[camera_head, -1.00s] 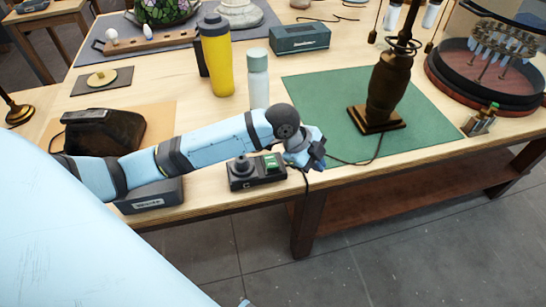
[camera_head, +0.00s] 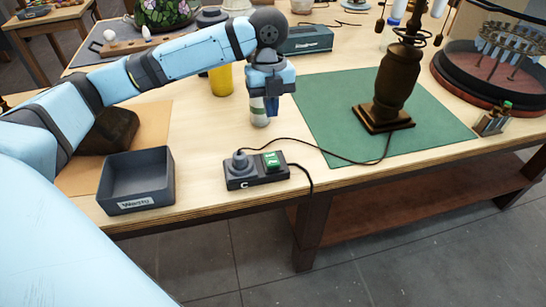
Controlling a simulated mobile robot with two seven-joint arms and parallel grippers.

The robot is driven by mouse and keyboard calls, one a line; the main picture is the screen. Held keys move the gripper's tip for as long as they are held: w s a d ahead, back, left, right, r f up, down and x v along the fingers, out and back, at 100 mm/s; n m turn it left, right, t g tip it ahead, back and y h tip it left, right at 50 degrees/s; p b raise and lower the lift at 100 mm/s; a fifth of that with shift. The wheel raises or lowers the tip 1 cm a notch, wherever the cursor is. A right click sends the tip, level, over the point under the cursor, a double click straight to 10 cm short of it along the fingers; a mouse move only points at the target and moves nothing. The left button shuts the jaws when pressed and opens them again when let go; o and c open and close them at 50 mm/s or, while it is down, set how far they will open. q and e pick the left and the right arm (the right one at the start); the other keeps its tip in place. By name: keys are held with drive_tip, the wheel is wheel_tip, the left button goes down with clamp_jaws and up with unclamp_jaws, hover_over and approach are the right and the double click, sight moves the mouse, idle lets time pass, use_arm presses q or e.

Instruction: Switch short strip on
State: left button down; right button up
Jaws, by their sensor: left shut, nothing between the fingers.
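The short strip (camera_head: 257,172) is a small black block near the table's front edge. A round black plug (camera_head: 240,161) stands in its left end, and a green rocker switch (camera_head: 272,160) is at its right end. I cannot tell for sure which way the rocker is tipped. My left gripper (camera_head: 272,113) points down, shut and empty, above and behind the strip, clear of the switch. It partly hides a pale bottle (camera_head: 260,118). The brown lamp (camera_head: 393,85) stands upright on a green mat (camera_head: 330,101), with a dark cord running toward the plug. My right gripper is not in view.
A dark open tray (camera_head: 137,181) sits left of the strip. A yellow bottle (camera_head: 221,80) is behind my left arm. Another cord (camera_head: 306,178) leaves the strip's right end over the front edge. A round dark-rimmed stand (camera_head: 490,85) is at the right.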

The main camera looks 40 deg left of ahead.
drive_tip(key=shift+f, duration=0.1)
use_arm(q)
drive_tip(key=b, duration=0.2)
approach(273, 164)
drive_tip(key=f, duration=0.6)
drive_tip(key=shift+s+d+f, duration=0.1)
drive_tip(key=shift+s+d, duration=0.15)
drive_tip(key=shift+f, duration=0.65)
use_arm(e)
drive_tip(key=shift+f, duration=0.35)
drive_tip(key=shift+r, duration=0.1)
